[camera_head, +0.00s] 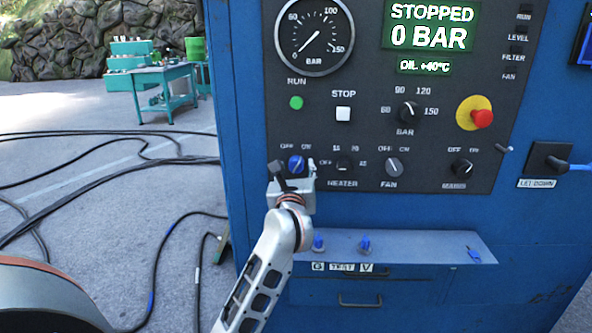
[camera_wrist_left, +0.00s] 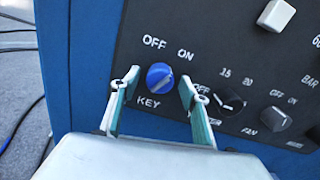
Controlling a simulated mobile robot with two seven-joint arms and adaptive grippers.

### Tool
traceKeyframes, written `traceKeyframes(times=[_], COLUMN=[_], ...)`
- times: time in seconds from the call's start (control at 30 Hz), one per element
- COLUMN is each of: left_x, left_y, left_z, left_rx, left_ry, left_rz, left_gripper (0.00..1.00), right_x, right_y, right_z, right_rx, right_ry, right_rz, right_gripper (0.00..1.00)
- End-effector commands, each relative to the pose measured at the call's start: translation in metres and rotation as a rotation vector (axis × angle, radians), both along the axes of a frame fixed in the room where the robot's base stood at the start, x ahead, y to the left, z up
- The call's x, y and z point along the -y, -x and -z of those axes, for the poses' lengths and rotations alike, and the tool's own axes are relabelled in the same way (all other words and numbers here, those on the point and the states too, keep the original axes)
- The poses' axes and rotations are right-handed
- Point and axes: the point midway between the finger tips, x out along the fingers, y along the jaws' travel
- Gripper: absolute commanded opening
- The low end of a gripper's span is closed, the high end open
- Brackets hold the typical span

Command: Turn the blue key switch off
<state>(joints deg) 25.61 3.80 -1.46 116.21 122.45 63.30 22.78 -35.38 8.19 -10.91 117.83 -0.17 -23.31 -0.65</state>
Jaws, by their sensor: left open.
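The blue key switch (camera_head: 295,164) is a round blue knob at the lower left of the black control panel (camera_head: 370,140). In the left wrist view the knob (camera_wrist_left: 160,77) sits between the labels OFF and ON, with KEY below it. A pale mark on the knob slants toward the ON side. My left gripper (camera_head: 293,170) is at the knob in the head view. In the left wrist view its two fingers (camera_wrist_left: 156,90) are spread, one on each side of the knob, with a gap on both sides. My right gripper is not in view.
The heater knob (camera_head: 345,164) and fan knob (camera_head: 391,167) are right of the key switch. A blue shelf (camera_head: 420,245) with small blue valves juts out below. A red emergency button (camera_head: 481,118) is at the right. Black hoses lie on the floor at left.

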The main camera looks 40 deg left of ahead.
Motion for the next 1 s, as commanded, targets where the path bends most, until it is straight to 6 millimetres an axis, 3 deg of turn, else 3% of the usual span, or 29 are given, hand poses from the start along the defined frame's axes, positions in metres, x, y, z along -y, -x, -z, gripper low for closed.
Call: traceKeyframes(times=[0.07,0.23,0.67,1.0], left_x=[0.0,0.0,0.001,0.001], left_y=[0.0,0.0,0.0,0.0], left_z=[0.0,0.0,0.003,0.007], left_rx=[0.0,0.0,0.029,0.155], left_ry=[0.0,0.0,0.051,0.265], left_rz=[0.0,0.0,0.0,0.0], left_gripper=[0.45,0.07,0.07,0.07], right_x=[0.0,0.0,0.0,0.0], right_y=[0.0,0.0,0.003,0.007], right_z=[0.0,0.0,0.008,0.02], right_rx=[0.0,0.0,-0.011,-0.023], right_ry=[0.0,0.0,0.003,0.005], right_rz=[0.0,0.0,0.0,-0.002], right_gripper=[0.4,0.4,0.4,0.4])
